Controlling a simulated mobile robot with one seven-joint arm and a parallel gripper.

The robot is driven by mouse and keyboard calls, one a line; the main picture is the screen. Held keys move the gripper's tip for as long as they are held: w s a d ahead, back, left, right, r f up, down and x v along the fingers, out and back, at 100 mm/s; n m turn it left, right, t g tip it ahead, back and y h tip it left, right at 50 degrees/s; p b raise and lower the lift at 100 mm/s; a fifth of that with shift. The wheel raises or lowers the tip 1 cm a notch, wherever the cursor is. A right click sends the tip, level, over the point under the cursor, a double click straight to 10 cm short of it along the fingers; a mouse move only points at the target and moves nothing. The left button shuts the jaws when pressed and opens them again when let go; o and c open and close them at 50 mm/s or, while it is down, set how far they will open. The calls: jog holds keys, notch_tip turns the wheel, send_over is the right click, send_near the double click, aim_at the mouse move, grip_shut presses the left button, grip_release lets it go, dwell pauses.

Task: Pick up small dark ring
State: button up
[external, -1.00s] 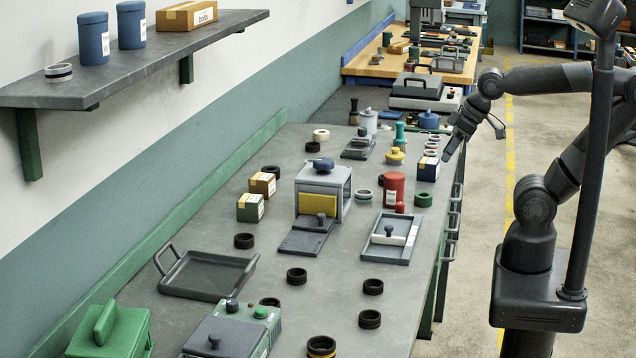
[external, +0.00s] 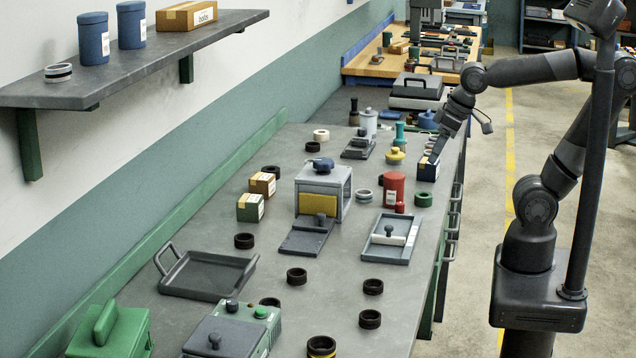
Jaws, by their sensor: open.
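Several small dark rings lie flat on the grey workbench (external: 215,325). One dark ring (external: 244,241) is near the tray, one dark ring (external: 296,276) is in the middle, and two more, a dark ring (external: 372,286) and a dark ring (external: 369,319), are at the near right. Another dark ring (external: 312,147) lies at the far left. I cannot tell which one the task names. The space behind the box and gripper is partly hidden.
A red can (external: 393,190), a green ring (external: 423,199) and a pale ring (external: 364,195) stand near the box. A grey open box (external: 335,190) is mid-bench. A dark tray (external: 205,275) lies at left. A shelf (external: 130,62) overhangs the left side.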

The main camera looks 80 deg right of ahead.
jog(key=w+a+f+m+g, duration=0.1)
jog(key=w+a+g, duration=0.1)
jog(key=w+a, duration=0.4)
jog(key=w+a+f+g, duration=0.15)
jog(key=w+a, duration=0.25)
jog(key=a, duration=0.4)
jog(key=w+a+f+m+g, duration=0.1)
jog(key=a+f, duration=0.3)
jog(key=a, duration=0.4)
jog(key=w+a+f+g, duration=0.1)
jog(key=a+f+g, duration=0.1)
jog(key=a+f, duration=0.45)
jog(key=f, duration=0.2)
jog(key=s+a+f, duration=0.1)
jog(key=f, duration=0.2)
jog(key=s+a+f, duration=0.1)
jog(key=f, duration=0.2)
jog(key=shift+f, duration=0.2)
jog(key=c, duration=1.1)
jog(key=shift+r, duration=0.15)
